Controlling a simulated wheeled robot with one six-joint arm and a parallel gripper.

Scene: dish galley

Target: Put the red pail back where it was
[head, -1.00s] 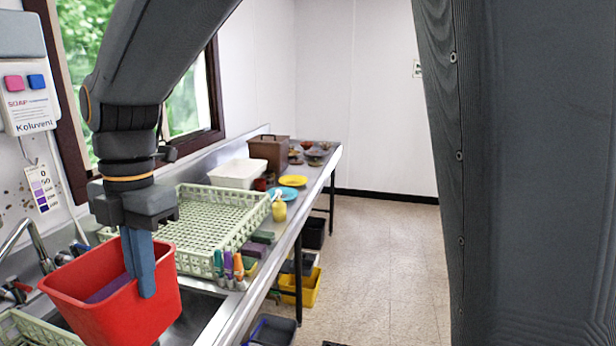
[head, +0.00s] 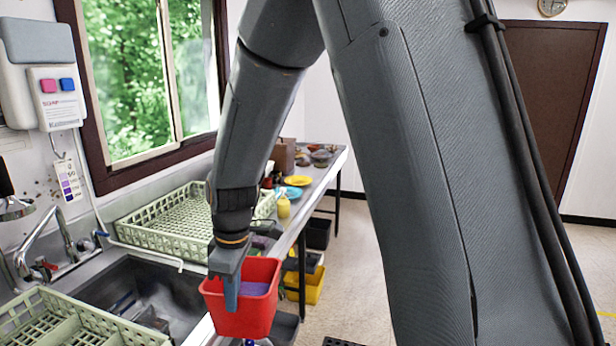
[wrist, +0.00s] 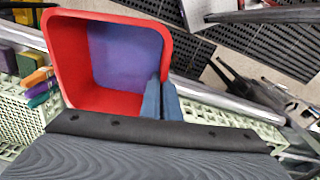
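The red pail (head: 252,312) hangs from my gripper (head: 230,292), in front of the counter's front edge and right of the sink. In the wrist view the red pail (wrist: 75,60) is seen from above, with a flat purple thing (wrist: 125,55) inside it. My gripper's blue fingers (wrist: 161,98) are closed together on the pail's near wall. The pail looks about upright. What lies directly under it is mostly hidden in the head view.
The sink (head: 150,290) is at left, with a green rack (head: 75,325) before it and another (head: 170,225) behind. A yellow bin (head: 305,287) and a black bin (head: 318,232) stand under the counter. Dark slatted matting (wrist: 265,45) shows below in the wrist view.

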